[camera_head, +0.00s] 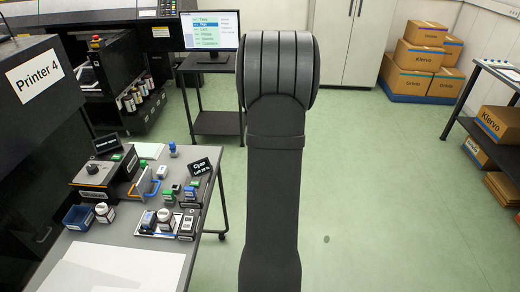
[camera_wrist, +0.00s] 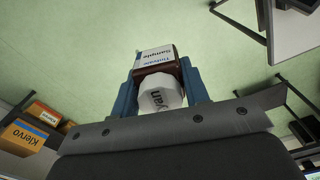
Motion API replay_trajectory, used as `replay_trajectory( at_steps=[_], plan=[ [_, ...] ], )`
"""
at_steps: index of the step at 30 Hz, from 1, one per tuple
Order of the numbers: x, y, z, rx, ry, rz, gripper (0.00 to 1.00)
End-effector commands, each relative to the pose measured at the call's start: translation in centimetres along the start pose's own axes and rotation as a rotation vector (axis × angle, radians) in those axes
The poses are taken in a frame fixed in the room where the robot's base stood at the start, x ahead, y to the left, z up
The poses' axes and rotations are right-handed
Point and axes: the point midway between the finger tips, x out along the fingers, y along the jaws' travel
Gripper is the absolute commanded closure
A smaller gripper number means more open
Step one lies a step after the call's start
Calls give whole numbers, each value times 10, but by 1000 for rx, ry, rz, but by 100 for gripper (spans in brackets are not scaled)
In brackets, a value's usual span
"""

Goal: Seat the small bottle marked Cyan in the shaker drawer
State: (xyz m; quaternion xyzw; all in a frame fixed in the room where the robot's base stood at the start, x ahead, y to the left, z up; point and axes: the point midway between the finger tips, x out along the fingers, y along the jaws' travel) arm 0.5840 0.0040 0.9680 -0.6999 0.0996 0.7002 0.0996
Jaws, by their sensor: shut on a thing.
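My gripper (camera_wrist: 160,95) shows in the wrist view, with blue fingers on both sides of a small bottle. The bottle (camera_wrist: 158,66) has a dark brown body, a white label with partly readable print and a white round top. The letters "yan" show on the top. The fingers are closed on it, with open floor behind it. In the head view my own arm fills the middle, and the gripper and held bottle cannot be seen. The shaker (camera_head: 92,177) appears to be the dark box with an orange knob on the left table. Its drawer cannot be made out clearly.
Cartons (camera_head: 420,55) stand far right. The floor right of my arm is clear.

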Motion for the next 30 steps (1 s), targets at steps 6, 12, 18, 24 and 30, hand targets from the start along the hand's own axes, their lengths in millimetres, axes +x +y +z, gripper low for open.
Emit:
replay_trajectory(
  at_steps=[6,12,18,24,30],
  plan=[
    [1,-15,-2,-51,1,0,85],
    [4,-48,-3,-171,2,-1,85],
    [8,-98,0,-354,4,-1,85],
    [16,-179,16,-640,7,-2,85],
    [27,-272,51,-985,10,-2,85]
  ],
)
